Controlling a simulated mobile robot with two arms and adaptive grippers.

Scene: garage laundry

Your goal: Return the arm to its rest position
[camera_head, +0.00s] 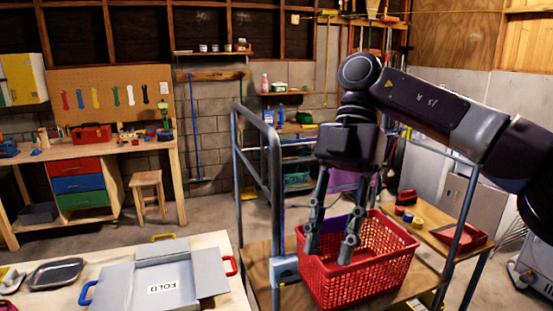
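My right arm comes in from the right edge of the head view, and its gripper (331,245) points down into a red plastic basket (362,285). The two fingers are spread apart, with nothing visible between them. The fingertips are at the left part of the basket, below its far rim; I cannot tell whether they touch it. The basket stands upright on the wooden deck of a cart with a grey metal frame (275,180). Something purple shows behind the fingers. My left gripper is not in view.
A pale table (222,245) at front left holds a grey folding board (165,283) marked FOLD and a dark tray (55,273). Tape rolls (408,217) lie right of the basket. A workbench (100,150) and a wooden stool (149,183) stand behind. Cart posts rise near my arm.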

